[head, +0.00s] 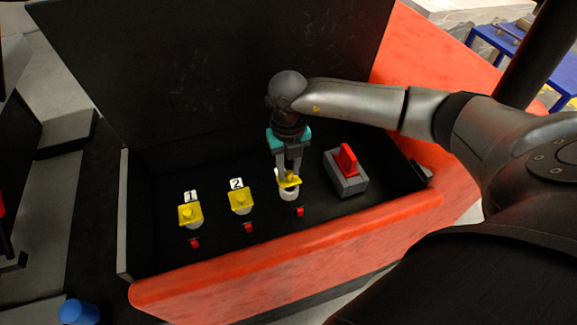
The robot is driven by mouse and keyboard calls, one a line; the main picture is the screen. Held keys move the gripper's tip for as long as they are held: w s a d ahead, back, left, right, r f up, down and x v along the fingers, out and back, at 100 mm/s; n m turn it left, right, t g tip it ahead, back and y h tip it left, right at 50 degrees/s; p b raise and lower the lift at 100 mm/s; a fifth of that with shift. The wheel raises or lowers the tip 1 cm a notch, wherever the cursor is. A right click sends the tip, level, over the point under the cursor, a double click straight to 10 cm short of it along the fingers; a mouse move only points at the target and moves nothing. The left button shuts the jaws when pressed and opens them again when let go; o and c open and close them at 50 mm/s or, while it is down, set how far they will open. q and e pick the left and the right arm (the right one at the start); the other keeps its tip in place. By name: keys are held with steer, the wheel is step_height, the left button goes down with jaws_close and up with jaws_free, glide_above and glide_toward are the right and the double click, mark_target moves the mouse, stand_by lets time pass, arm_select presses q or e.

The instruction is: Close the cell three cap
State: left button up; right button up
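The cell three cap (289,180) is yellow and sits at the top of a white cylindrical cell (289,195), third in the row. It looks slightly tilted, and I cannot tell whether it is fully seated. My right gripper (289,176) points down from above, with its two fingertips at the cap. The fingers stand a little apart and hide part of the cap; whether they grip it is unclear. My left gripper is out of view.
Yellow caps at label 1 (190,213) and label 2 (240,200) stand to the left. Small red switches (249,227) lie in front. A grey block with a red handle (346,159) is close on the right. A red rim (290,252) borders the dark box.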

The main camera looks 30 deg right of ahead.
mark_target(291, 183)
jaws_close()
steer(key=shift+s+a+f+t+b, duration=0.1)
steer(key=shift+s+f+t+b, duration=0.15)
steer(key=shift+t, duration=0.2)
steer(key=shift+s+f+t+b, duration=0.1)
steer(key=shift+s+t, duration=0.2)
steer(key=shift+t, duration=0.15)
steer(key=shift+s+a+f+t+h+b, duration=0.1)
steer(key=shift+s+f+t+h+b, duration=0.15)
steer(key=shift+t+b, duration=0.35)
steer(key=shift+s+f+t+h+b, duration=0.25)
steer(key=shift+t+b, duration=0.25)
steer(key=shift+b, duration=0.35)
steer(key=shift+s+a+t+b, duration=0.2)
steer(key=shift+t+b, duration=0.6)
steer(key=shift+b, duration=0.6)
steer(key=o, duration=0.5)
jaws_free()
steer(key=shift+f, duration=0.1)
